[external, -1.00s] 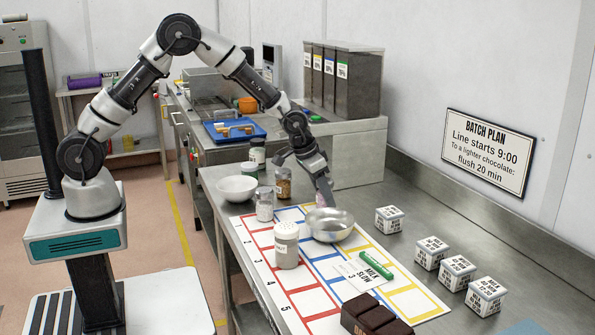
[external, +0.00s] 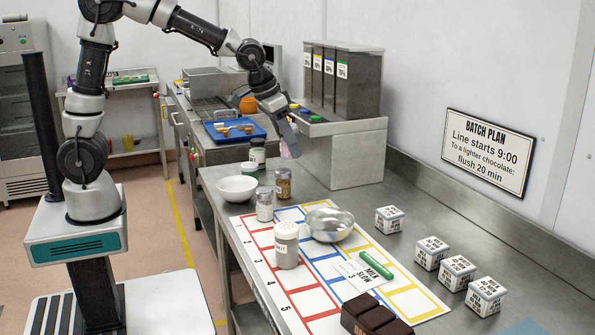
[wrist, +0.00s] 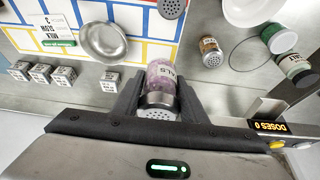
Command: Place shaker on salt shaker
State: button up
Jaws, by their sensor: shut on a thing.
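My gripper (external: 288,148) is shut on a small shaker (wrist: 161,85) with pinkish contents and a perforated metal cap. The held shaker also shows in the external view (external: 289,151), raised in front of the steel block, clear of the mat. Its label is only partly legible. A small clear shaker (external: 264,207) with pale contents stands at the mat's far left corner.
The mat (external: 299,299) carries a steel bowl (external: 329,225), a green marker and a card. A brown spice jar (external: 284,184), a white bowl (external: 237,188) and green-lidded jars (external: 257,151) stand behind. Several white cubes (external: 431,252) line the right. A display (wrist: 270,127) reads "DOSES 0".

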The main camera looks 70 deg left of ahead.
jog(key=s+r, duration=0.2)
jog(key=s, duration=0.4)
jog(key=b, duration=0.1)
send_over(264, 189)
notch_tip(264, 189, down, 5)
jog(key=shift+d+f, duration=0.15)
jog(key=shift+f, duration=0.05)
jog(key=shift+f+b, duration=0.4)
jog(key=shift+f, duration=1.95)
jog(key=shift+f, duration=0.1)
jog(key=shift+f+b, duration=0.15)
jog(key=shift+b, duration=0.15)
jog(key=o, duration=1.1)
